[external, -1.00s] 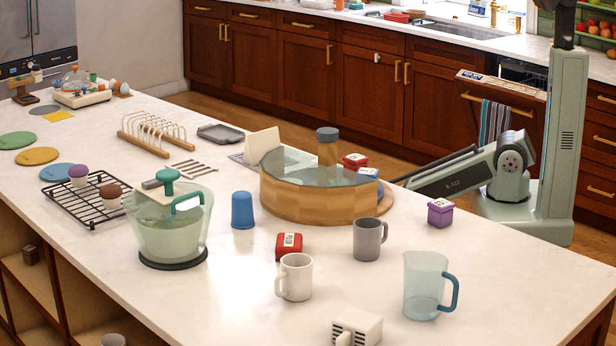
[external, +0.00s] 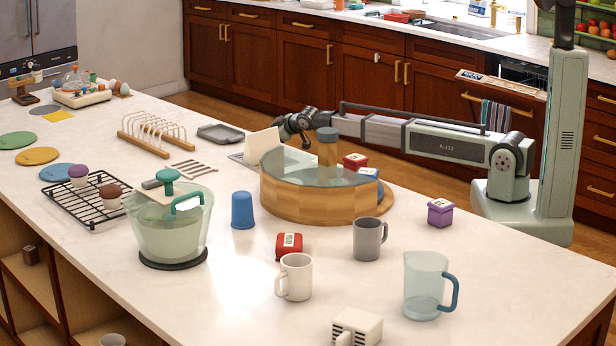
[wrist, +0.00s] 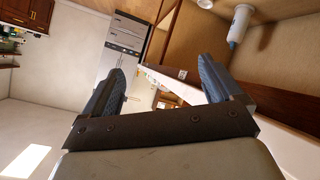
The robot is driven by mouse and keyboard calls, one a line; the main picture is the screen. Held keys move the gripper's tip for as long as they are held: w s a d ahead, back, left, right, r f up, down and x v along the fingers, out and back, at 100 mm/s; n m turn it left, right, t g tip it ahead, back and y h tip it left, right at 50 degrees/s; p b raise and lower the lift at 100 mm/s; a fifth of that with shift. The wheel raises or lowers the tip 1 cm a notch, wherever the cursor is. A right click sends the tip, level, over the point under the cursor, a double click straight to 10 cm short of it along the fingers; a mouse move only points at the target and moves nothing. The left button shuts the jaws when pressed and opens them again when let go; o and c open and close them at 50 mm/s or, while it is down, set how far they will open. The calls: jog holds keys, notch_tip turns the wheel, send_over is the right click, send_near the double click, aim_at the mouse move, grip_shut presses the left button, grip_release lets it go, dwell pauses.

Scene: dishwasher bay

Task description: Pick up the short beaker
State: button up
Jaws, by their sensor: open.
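A blue, tapered, beaker-like cup (external: 242,211) stands on the white counter, left of the round wooden case; it is the nearest match to the short beaker, though I cannot be sure. A clear jug with a blue handle (external: 424,286) stands at the right front. My gripper (external: 284,132) is raised behind the wooden case, level with the laptop-like white panel. In the wrist view my gripper (wrist: 161,88) has its two dark fingers spread wide with nothing between them. No beaker is clear in that view.
The round wooden case with a glass top (external: 318,202) stands between my arm and the blue cup. A grey mug (external: 368,240), a white mug (external: 296,278), a red box (external: 289,246) and a lidded clear bowl (external: 170,232) stand nearby.

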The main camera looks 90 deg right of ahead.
jog(key=w+d+r+n+t+h, duration=0.1)
jog(key=w+r+n+t+h, duration=0.1)
jog(key=r, duration=1.3)
jog(key=w+r+n+t+h, duration=0.1)
jog(key=w+r+n+t, duration=0.15)
jog(key=r, duration=1.15)
jog(key=w+a+r+n, duration=0.2)
jog(key=a+r+n, duration=0.1)
jog(key=a+r, duration=0.2)
jog(key=w+a+f+n+y, duration=0.1)
jog(key=w+a+n+y, duration=0.15)
jog(key=a, duration=0.65)
jog(key=w+a+f+n+y, duration=0.15)
jog(key=a+n, duration=0.25)
jog(key=a, duration=0.5)
jog(key=n+g+y, duration=0.5)
jog(key=n, duration=1.7)
send_near(239, 206)
jog(key=s+d, duration=0.2)
jog(key=d, duration=0.1)
jog(key=x, duration=1.2)
jog(key=shift+w+a, duration=0.15)
jog(key=shift+w, duration=0.4)
